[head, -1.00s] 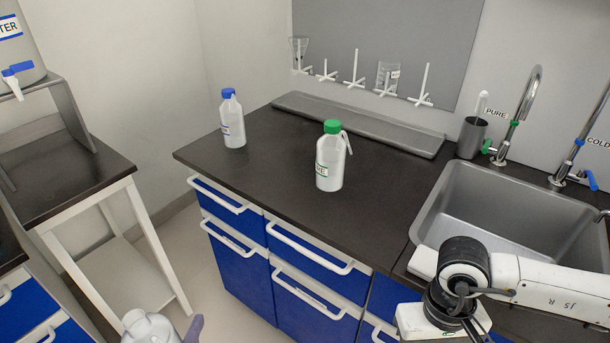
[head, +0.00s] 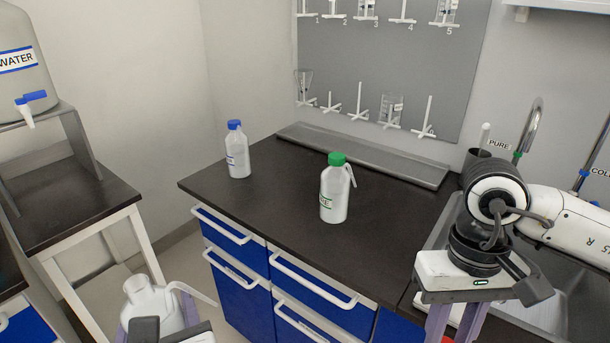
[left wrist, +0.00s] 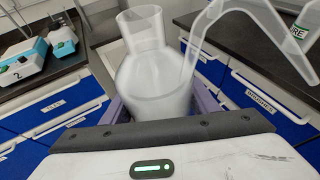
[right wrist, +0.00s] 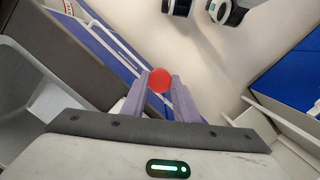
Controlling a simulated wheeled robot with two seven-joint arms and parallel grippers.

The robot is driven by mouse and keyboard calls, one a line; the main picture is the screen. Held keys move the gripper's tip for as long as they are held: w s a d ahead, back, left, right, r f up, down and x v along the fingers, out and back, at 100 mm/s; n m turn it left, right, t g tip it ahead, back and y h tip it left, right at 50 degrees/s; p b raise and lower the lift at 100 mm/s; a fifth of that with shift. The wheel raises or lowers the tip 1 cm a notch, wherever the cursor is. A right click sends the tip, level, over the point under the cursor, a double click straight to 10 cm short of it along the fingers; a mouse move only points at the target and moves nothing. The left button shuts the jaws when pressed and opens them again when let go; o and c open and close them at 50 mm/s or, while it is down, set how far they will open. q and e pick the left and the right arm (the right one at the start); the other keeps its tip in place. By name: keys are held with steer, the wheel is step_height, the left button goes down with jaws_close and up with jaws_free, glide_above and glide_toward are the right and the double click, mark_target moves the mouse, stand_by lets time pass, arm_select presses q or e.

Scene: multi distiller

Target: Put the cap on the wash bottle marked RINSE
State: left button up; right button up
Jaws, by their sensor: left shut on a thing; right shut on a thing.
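My left gripper (head: 157,318) is shut on a translucent white wash bottle (head: 148,303) at the bottom left of the head view. In the left wrist view the bottle (left wrist: 155,85) stands roughly upright with an open, uncapped neck and a bent spout on its right side. No label shows on it. My right gripper (right wrist: 159,92) is shut on a small red cap (right wrist: 159,79), held between the fingertips. In the head view the right gripper (head: 455,318) is over the counter's front right, far right of the bottle, and only a sliver of red shows.
A green-capped wash bottle (head: 334,190) and a blue-capped bottle (head: 238,155) stand on the dark counter (head: 270,200). A sink (head: 545,285) is at right. A water tank (head: 30,60) stands on a side table at left. A floor gap separates table and counter.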

arm_select(q)
steer(key=shift+r, duration=0.25)
arm_select(e)
steer(key=shift+r, duration=0.3)
arm_select(q)
steer(key=shift+d, duration=0.1)
steer(key=w+d+f+m+t+h, duration=0.1)
steer(key=d+f+m+h, duration=0.1)
steer(key=d+m+h, duration=0.6)
steer(key=d+h, duration=0.1)
steer(key=d, duration=0.6)
steer(key=shift+w, duration=0.4)
